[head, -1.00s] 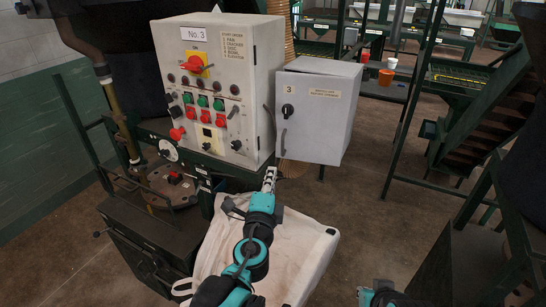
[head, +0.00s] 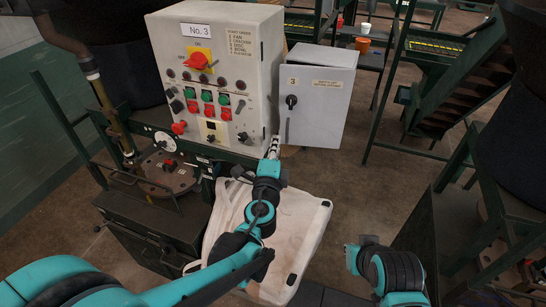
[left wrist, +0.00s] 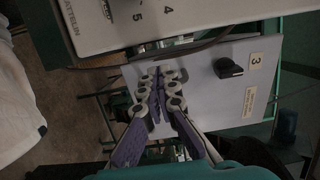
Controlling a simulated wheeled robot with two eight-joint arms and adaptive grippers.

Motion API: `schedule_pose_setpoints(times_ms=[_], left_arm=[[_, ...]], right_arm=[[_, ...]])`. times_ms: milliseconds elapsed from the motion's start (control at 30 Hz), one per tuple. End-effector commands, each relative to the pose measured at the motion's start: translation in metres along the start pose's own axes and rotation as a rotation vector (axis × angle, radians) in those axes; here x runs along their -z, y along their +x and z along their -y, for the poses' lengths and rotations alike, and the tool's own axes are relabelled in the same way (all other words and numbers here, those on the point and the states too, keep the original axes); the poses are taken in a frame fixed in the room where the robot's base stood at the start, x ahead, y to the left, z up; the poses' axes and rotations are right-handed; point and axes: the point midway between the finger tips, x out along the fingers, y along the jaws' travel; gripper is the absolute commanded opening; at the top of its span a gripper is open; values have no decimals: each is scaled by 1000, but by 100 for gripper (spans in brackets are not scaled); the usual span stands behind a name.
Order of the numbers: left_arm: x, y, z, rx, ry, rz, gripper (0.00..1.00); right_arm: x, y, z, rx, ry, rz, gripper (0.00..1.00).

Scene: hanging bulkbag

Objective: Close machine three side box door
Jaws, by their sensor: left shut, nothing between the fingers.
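The side box door (head: 318,95) is a light grey panel marked 3 with a black knob (head: 291,101) and a handle. It stands open at the right of the No. 3 control box (head: 222,75). My left gripper (head: 273,148) is shut and empty by the door's lower left corner, below the gap between box and door. In the left wrist view, its fingers (left wrist: 160,95) are together in front of the door face (left wrist: 222,88); I cannot tell if they touch it. My right gripper (head: 352,257) is low at the right, its fingers unclear.
A white bulk bag (head: 292,235) hangs below my left arm. A green frame with a round plate (head: 170,172) stands at the left. Green stairs (head: 460,85) and dark machinery stand at the right. Bare floor (head: 375,190) lies right of the door.

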Motion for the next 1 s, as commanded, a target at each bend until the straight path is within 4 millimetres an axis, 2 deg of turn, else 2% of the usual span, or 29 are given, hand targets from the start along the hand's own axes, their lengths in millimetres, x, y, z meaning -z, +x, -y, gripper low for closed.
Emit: schedule_pose_setpoints(times_ms=[100, 233, 400, 767, 867, 1000], left_arm=[[0, 23, 0, 0, 0, 0, 0], [0, 39, 0, 0, 0, 1, 0], [0, 48, 0, 0, 0, 0, 0], [0, 49, 0, 0, 0, -1, 0], [-1, 57, -1, 0, 0, 0, 0], [-5, 81, -2, 0, 0, 1, 0]], right_arm=[[-1, 2, 0, 0, 0, 0, 0], [-2, 2, 0, 0, 0, 0, 0], [-2, 3, 0, 0, 0, 0, 0], [-2, 3, 0, 0, 0, 0, 0], [-3, 5, 0, 0, 0, 0, 0], [-7, 10, 0, 0, 0, 0, 0]])
